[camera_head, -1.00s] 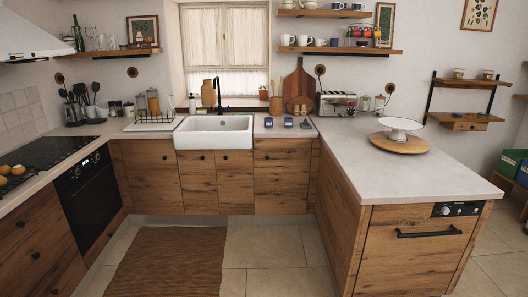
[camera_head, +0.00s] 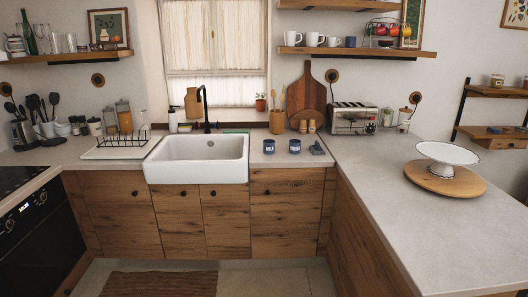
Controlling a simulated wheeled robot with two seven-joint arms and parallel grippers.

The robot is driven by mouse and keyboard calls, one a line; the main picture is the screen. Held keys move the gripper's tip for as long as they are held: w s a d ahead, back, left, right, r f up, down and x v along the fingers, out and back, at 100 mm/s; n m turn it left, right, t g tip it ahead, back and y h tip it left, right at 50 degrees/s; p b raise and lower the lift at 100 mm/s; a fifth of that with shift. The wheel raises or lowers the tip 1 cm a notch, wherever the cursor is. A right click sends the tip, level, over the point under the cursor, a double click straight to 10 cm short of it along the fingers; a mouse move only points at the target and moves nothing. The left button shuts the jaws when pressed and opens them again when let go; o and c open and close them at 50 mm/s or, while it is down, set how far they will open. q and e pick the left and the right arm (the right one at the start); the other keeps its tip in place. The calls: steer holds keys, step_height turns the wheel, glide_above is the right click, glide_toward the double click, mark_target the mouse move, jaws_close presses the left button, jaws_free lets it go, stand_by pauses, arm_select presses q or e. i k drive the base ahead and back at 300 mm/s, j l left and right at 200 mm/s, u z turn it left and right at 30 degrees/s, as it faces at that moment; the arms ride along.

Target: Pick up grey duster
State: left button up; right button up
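A small grey-blue item (camera_head: 317,148) lies on the counter right of the sink. It may be the grey duster, but it is too small to tell for sure. Two small dark blue cups or jars (camera_head: 268,146) stand just left of it, apart from it. Neither of my grippers is in view.
The counter (camera_head: 400,215) runs along the back and forward on the right, mostly bare. A white sink (camera_head: 198,172) is left of the grey item. A toaster (camera_head: 352,118) and utensil pot (camera_head: 277,121) stand behind. A cake stand (camera_head: 448,155) sits on the right. The floor before the sink is open.

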mark_target(316, 150)
steer(key=i, duration=1.7)
